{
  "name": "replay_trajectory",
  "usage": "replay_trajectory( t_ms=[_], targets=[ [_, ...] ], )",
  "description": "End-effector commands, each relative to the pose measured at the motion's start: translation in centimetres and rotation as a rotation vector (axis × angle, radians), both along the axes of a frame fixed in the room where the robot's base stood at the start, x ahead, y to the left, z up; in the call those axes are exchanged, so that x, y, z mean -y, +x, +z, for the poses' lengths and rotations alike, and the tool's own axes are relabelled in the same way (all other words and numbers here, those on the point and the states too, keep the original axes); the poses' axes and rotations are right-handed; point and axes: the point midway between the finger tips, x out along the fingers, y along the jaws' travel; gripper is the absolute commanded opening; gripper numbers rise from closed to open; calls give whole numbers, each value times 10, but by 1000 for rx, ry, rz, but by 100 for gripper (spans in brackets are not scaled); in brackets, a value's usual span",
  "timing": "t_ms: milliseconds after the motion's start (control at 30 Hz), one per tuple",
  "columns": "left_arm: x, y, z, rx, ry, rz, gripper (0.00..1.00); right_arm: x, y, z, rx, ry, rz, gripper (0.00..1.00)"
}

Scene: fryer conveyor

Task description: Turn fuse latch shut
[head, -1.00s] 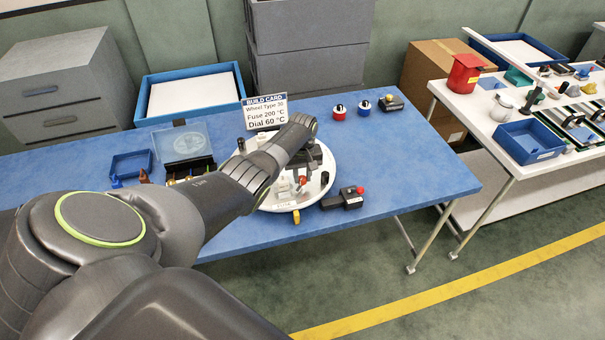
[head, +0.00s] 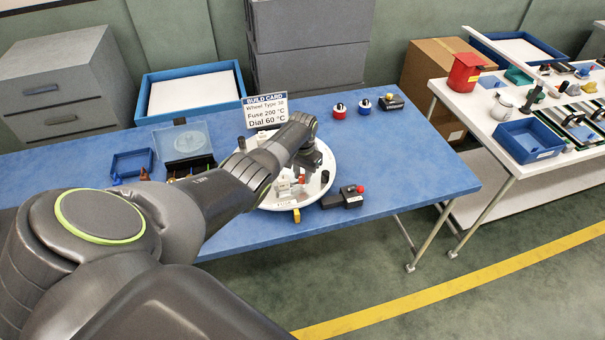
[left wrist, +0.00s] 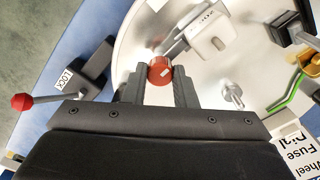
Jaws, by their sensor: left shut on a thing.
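My left gripper (left wrist: 160,88) is shut on a red cylindrical knob (left wrist: 159,70), with one dark finger on each side of it. The knob stands over the round white plate (left wrist: 135,40); no label on it can be read, so I cannot tell for sure that it is the fuse latch. In the head view, the red knob (head: 302,179) shows just below my left gripper (head: 304,170), whose fingers are mostly hidden by my arm. A white block (left wrist: 208,34) with a grey label sits on the plate beside the knob. My right gripper is out of view.
A black block marked LOCK (left wrist: 88,78) with a red-ended lever (left wrist: 40,100) stands by the plate. The build card (head: 266,110) stands behind it. A small case with a clear lid (head: 187,140) and a blue tray (head: 132,163) lie left.

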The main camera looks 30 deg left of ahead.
Motion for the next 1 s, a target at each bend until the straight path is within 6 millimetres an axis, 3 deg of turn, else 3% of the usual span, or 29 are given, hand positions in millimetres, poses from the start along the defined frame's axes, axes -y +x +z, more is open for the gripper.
replay_trajectory(
  t_ms=[667, 700, 867, 1000],
  targets=[
    [0, 1, 1, 3, 1, -63, 2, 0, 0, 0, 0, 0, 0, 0],
    [0, 1, 1, 3, 1, -63, 27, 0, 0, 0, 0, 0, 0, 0],
    [0, 1, 1, 2, 1, -63, 47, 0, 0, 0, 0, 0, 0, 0],
    [0, 0, 0, 1, 0, -62, 47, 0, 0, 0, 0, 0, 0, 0]
  ],
)
